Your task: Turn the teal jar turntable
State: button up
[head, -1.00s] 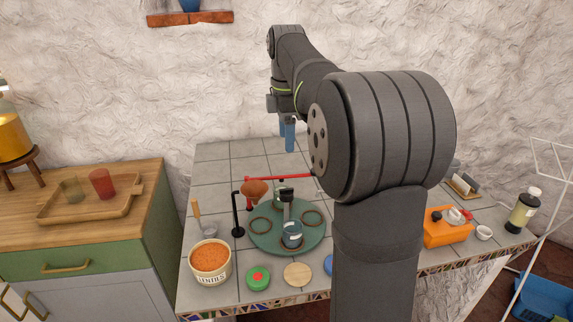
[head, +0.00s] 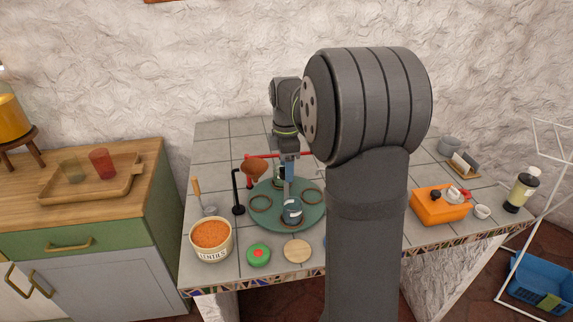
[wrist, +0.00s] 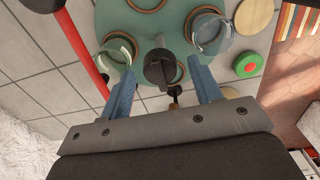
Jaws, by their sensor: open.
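The teal turntable (head: 311,217) lies flat on the tiled counter, with brown rings on its top and a glass jar (head: 291,211) at its front. In the wrist view the turntable (wrist: 115,17) fills the top, with the jar (wrist: 211,34) at its right and another clear glass (wrist: 117,49) at its left. A dark upright knob (wrist: 158,67) stands at its middle. My gripper (wrist: 164,77) is open, with its blue fingers on either side of the knob in that view. In the head view my gripper (head: 288,184) is over the turntable; whether it touches the knob is unclear.
A red bar (wrist: 82,45) runs close to my left finger in the wrist view. A black stand (head: 238,195) and brown funnel (head: 254,171) are left of the turntable. A lentil tub (head: 211,241), green lid (head: 258,255) and wooden lid (head: 297,251) sit in front.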

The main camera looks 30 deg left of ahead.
grip_shut()
jog(key=shift+n, duration=7.7)
jog(key=shift+a+n, duration=0.1)
jog(key=shift+n, duration=0.4)
